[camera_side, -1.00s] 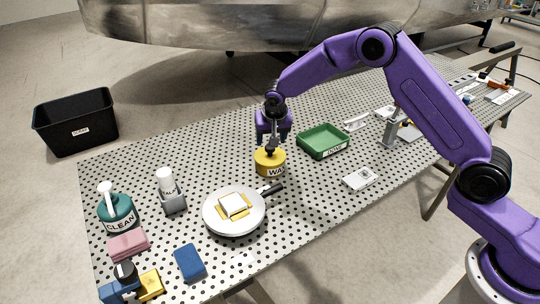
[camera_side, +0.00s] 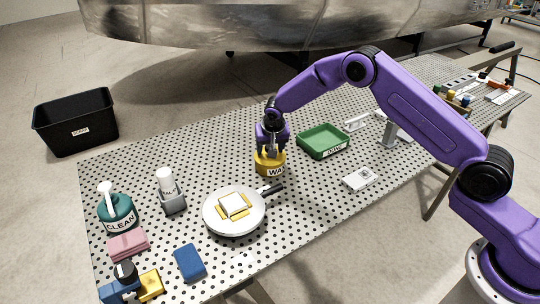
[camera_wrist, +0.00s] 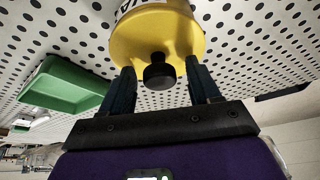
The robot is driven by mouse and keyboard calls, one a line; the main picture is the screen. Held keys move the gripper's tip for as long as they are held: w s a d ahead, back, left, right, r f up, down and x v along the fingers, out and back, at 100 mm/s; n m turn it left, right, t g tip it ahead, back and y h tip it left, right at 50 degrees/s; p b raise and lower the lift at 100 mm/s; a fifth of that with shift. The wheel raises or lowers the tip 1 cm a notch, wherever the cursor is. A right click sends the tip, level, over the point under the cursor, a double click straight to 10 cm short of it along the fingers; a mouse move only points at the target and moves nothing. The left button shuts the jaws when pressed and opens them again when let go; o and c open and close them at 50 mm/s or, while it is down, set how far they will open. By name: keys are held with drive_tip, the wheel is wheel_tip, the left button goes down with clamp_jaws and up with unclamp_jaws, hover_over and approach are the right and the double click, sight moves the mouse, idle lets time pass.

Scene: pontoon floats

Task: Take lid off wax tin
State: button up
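The yellow wax tin (camera_side: 265,169) stands upright on the perforated table, part of its black lettering showing. Its lid (camera_wrist: 135,42) is on it, with a black knob (camera_wrist: 158,74) in the middle. My gripper (camera_side: 270,152) points down right over the tin and hides most of the lid in the side view. In the wrist view the two dark fingers of my gripper (camera_wrist: 162,82) stand apart on either side of the knob, with a gap on each side. They hold nothing.
A green tray (camera_side: 323,142) stands right of the tin. A round pan (camera_side: 211,217) with a block on it lies in front, its dark handle (camera_side: 272,189) close to the tin. A white card (camera_side: 358,180) lies to the right. The table behind the tin is clear.

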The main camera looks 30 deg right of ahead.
drive_tip(key=c, duration=0.9)
